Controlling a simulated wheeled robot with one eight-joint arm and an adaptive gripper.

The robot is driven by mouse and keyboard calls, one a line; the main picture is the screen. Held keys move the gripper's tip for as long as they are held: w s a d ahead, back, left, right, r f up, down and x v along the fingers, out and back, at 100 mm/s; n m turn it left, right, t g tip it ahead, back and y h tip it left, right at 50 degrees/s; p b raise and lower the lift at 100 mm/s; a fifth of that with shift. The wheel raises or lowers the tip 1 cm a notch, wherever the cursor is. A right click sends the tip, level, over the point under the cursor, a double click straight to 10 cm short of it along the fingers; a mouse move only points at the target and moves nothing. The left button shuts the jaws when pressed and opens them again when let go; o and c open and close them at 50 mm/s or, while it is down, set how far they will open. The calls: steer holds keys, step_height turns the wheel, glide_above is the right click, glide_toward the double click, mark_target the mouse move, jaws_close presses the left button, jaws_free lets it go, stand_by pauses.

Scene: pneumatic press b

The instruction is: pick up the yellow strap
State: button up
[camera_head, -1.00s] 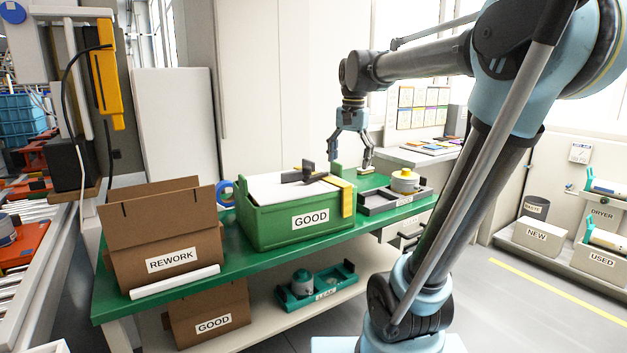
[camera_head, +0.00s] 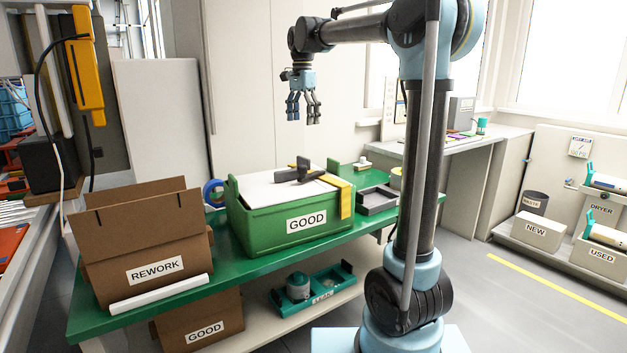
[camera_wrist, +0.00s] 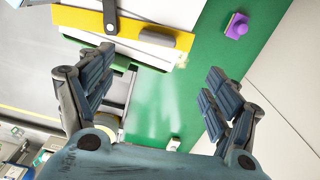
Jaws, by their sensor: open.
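The yellow strap (camera_head: 346,199) runs over the right end of the green box marked GOOD (camera_head: 265,231) and hangs down its side. In the wrist view the yellow strap (camera_wrist: 130,30) lies across the top left, with a dark strip crossing it. My gripper (camera_head: 303,119) is open and empty, hanging fingers down above the box and apart from it. The strap is beyond the left finger there.
A black fitting (camera_head: 292,177) lies on the box's white lid (camera_head: 262,190). A grey tray (camera_head: 378,199) stands right of the box on the green table (camera_head: 170,305). A cardboard REWORK box (camera_head: 140,245) and blue tape roll (camera_head: 213,192) are left. A purple knob (camera_wrist: 236,27) shows in the wrist view.

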glide_above(304, 159)
steer(key=w, duration=0.2)
steer(key=f, duration=0.9)
steer(key=shift+a, duration=0.3)
steer(key=shift+s+d+f, duration=0.1)
steer(key=shift+f, duration=1.35)
steer(key=shift+s+d+f, duration=0.1)
steer(key=shift+f, duration=1.3)
steer(key=c, duration=1.6)
